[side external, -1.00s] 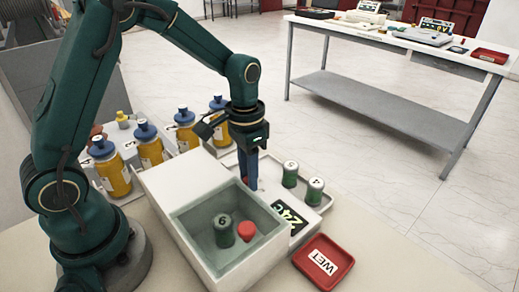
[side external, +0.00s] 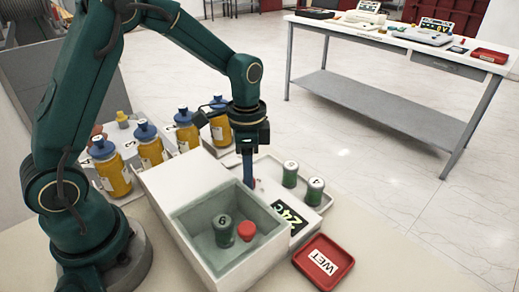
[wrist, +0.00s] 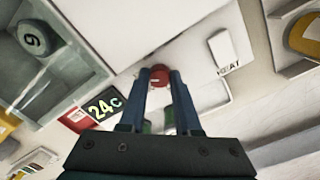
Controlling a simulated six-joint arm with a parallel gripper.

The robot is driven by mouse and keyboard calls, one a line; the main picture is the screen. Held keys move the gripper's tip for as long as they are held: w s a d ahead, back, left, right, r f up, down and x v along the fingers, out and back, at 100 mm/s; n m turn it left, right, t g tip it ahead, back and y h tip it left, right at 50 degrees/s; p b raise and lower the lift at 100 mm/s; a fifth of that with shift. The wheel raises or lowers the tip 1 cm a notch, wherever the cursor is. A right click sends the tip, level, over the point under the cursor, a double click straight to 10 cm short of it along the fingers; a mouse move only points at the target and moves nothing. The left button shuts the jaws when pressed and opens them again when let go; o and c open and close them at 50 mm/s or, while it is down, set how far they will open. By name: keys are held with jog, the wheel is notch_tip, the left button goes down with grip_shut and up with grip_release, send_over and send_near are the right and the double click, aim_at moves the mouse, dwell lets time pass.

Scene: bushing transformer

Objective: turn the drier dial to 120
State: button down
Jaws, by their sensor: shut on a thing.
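The drier (side external: 185,185) is a white box with an open, grey-lined chamber. The drier's display (wrist: 104,105) reads 24c; the display (side external: 289,219) also shows in the side view. Any dial scale or pointer is too small to read.
A switch marked HEAT (wrist: 222,48) is beside the dial. A red WET tray (side external: 323,263), several yellow bottles (side external: 152,150) and a tray with two green canisters (side external: 315,190) stand close by.

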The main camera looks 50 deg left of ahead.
jog(key=c, duration=0.9)
grip_release()
jog(key=shift+r, duration=0.15)
jog(key=shift+r, duration=2.45)
